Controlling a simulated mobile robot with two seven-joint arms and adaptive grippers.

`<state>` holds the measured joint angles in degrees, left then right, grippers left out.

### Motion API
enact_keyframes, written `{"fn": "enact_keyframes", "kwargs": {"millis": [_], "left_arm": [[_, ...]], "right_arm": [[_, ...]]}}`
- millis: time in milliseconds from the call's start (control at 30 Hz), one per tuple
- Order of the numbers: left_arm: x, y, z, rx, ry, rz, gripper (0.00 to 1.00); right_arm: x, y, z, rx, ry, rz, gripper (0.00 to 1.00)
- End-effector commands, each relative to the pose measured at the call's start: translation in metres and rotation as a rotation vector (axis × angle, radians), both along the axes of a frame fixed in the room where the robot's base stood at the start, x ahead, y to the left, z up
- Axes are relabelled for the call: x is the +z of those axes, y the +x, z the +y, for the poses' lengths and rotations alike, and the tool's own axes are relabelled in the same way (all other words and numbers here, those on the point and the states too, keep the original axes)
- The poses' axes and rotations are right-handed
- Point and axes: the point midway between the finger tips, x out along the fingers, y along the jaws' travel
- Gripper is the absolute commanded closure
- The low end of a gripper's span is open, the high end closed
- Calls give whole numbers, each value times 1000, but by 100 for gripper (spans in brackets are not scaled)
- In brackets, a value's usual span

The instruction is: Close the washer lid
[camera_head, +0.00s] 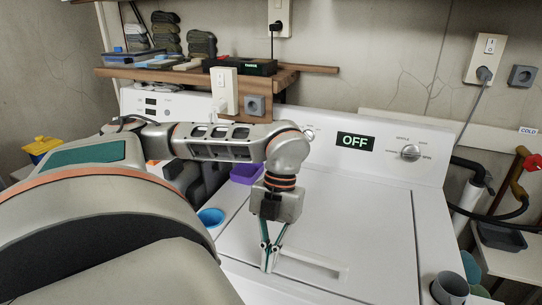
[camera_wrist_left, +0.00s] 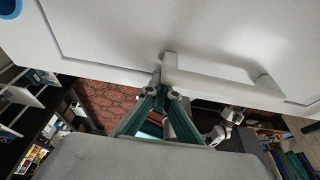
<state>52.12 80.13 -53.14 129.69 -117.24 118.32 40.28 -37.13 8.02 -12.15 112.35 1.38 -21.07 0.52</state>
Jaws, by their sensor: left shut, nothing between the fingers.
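The washer lid (camera_head: 360,225) is a white panel that lies flat, level with the top of the white washer. It also fills the upper part of the left wrist view (camera_wrist_left: 120,35). A white bar handle (camera_head: 318,262) runs along its front part and shows in the left wrist view (camera_wrist_left: 225,82). My left gripper (camera_head: 268,264) points down with its fingers together and empty. Its tips (camera_wrist_left: 164,88) are at the handle's left end, seemingly touching or very close. My right gripper is in neither view.
The control panel (camera_head: 383,151) at the back reads OFF and has a knob (camera_head: 410,152). A blue cup (camera_head: 211,217) and a purple container (camera_head: 246,173) are left of the lid. A grey cup (camera_head: 450,288) stands at the front right. A wooden shelf (camera_head: 320,69) hangs behind.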

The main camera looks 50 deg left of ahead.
Motion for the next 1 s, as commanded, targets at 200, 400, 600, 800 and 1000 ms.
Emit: {"fn": "enact_keyframes", "kwargs": {"millis": [200,400,600,800,1000], "left_arm": [[0,2,1,2,3,-5,100],[5,2,3,4,4,-8,100],[31,-1,9,9,4,-9,100],[65,2,15,11,1,-9,100],[106,9,19,10,-1,-5,100]], "right_arm": [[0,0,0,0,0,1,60],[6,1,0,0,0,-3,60],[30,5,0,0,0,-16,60],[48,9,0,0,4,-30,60],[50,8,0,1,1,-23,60]]}}
